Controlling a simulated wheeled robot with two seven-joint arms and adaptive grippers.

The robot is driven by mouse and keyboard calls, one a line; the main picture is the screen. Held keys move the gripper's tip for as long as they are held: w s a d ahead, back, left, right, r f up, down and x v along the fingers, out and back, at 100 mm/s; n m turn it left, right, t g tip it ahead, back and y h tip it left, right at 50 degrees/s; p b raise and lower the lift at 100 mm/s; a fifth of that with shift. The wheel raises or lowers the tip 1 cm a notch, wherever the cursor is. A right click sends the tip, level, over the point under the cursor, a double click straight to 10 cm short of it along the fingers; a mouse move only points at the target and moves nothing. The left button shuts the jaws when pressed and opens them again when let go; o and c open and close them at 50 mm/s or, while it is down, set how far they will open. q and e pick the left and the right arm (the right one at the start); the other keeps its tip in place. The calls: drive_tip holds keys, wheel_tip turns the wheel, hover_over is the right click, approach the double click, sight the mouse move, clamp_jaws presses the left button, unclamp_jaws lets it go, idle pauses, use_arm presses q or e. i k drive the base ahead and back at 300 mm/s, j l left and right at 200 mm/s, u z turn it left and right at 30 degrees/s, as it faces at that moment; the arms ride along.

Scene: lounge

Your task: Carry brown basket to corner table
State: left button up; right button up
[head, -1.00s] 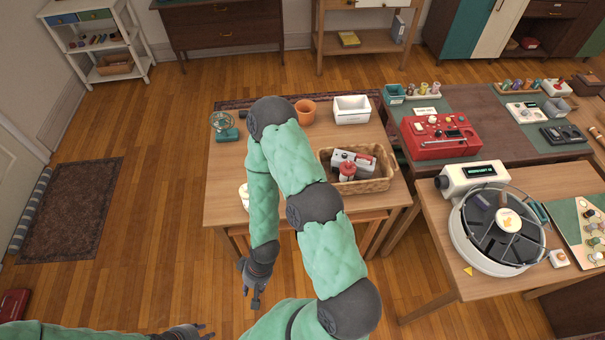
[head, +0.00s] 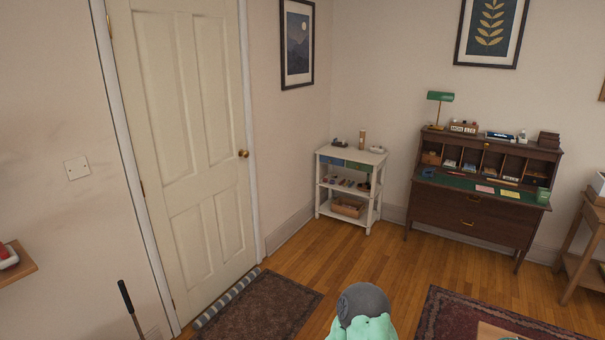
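A white tiered table (head: 350,160) stands in the corner between the door wall and the back wall. Small objects stand on its top and several lie on its middle shelf. A brown box or basket (head: 347,207) sits on its bottom shelf; I cannot tell which from here. The wicker basket from the earlier frame is out of view now. Only a grey and green joint of my arm shows at the bottom edge. Neither gripper is in view.
A dark writing desk (head: 470,230) stands right of the corner table. A cream door (head: 185,150) and a dark mat (head: 258,308) are at left. A patterned rug (head: 450,312) lies at lower right. Bare wooden floor (head: 385,260) lies before the corner table.

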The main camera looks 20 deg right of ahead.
sight(355, 153)
drive_tip(key=i+z, duration=0.7)
drive_tip(key=i+j+z, duration=0.2)
drive_tip(key=i+z, duration=0.2)
drive_tip(key=i+l+z, duration=0.1)
drive_tip(key=i+z, duration=0.15)
drive_tip(key=i, duration=0.45)
drive_tip(key=i+z, duration=0.25)
drive_tip(key=i, duration=0.45)
drive_tip(key=i+j+z, duration=0.3)
drive_tip(key=i, duration=0.4)
drive_tip(key=i+l+z, duration=0.2)
drive_tip(key=i+z, duration=0.25)
drive_tip(key=i, duration=0.25)
drive_tip(key=i+z, duration=0.45)
drive_tip(key=i, duration=0.2)
drive_tip(key=i+j+z, duration=0.3)
drive_tip(key=i+z, duration=0.15)
drive_tip(key=i, duration=0.25)
drive_tip(key=i+l+z, duration=0.1)
drive_tip(key=i+z, duration=0.15)
drive_tip(key=z, duration=0.2)
drive_tip(key=i+z, duration=0.25)
drive_tip(key=z, duration=0.15)
drive_tip(key=i+z, duration=0.3)
drive_tip(key=z, duration=0.15)
drive_tip(key=i+j+z, duration=0.15)
drive_tip(key=z, duration=0.3)
drive_tip(key=i+j+z, duration=0.25)
drive_tip(key=z, duration=0.15)
